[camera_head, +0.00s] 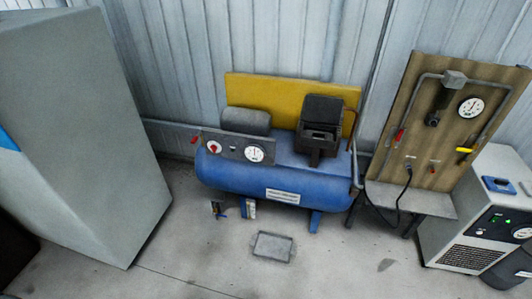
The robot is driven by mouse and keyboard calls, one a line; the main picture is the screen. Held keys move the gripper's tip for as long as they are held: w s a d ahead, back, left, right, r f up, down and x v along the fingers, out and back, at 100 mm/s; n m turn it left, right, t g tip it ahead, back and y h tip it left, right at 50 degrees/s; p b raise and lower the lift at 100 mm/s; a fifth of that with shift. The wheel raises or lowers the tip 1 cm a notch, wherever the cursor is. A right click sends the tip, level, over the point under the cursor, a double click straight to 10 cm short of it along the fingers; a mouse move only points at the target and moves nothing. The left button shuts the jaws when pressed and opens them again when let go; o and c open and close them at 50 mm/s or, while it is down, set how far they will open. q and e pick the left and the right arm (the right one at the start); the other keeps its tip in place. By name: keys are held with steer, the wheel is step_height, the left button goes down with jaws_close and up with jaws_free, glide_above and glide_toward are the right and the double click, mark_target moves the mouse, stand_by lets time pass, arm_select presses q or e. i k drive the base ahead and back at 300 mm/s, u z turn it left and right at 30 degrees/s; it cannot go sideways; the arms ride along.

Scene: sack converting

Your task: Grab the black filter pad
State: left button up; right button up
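A blue air compressor tank (240,178) stands on short legs against the back wall. On its right end sits a black box-shaped part (321,109), dark and boxy with a lower front section. I cannot tell whether the black filter pad is part of it or inside it; no separate pad can be made out. A shallow grey tray (272,247) lies on the floor in front of the tank and looks empty. Neither of my grippers is in view.
A tall grey cabinet (75,130) blocks the left. A gauge board (445,120) with pipes and a grey shelf stands at the right, beside a white dryer unit (485,205). A cable hangs below the board. The floor around the tray is mostly clear.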

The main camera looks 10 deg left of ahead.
mark_target(328, 136)
steer(key=z, duration=0.05)
steer(key=k, duration=0.25)
steer(key=u, duration=1.1)
steer(key=i, duration=1.4)
steer(key=z, duration=0.7)
